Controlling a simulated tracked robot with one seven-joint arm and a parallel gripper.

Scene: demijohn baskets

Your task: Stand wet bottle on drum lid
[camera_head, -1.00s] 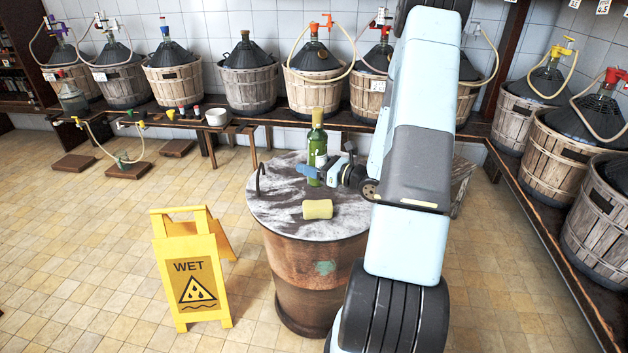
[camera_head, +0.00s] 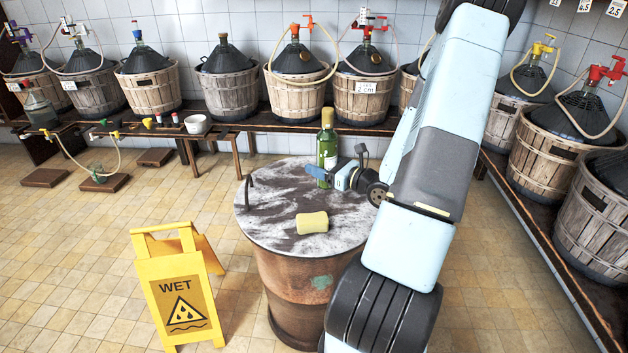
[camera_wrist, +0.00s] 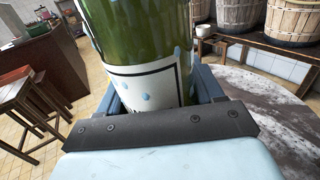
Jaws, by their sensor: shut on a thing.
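The wet bottle (camera_head: 327,147) is green glass with a pale label and yellowish top. It is upright over the far part of the drum lid (camera_head: 275,228). My gripper (camera_head: 328,176) is shut around its lower part. In the wrist view the bottle (camera_wrist: 140,35) has water drops on its glass and label, and my gripper's jaws (camera_wrist: 155,100) flank it. The lid is round, grey and patchy, on a rusty drum (camera_head: 300,285).
A yellow sponge (camera_head: 312,223) lies on the lid's front part. A dark hooked handle (camera_head: 248,190) stands at its left edge. A yellow WET sign (camera_head: 178,290) stands on the floor at left. Basketed demijohns (camera_head: 297,85) line the back and right benches.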

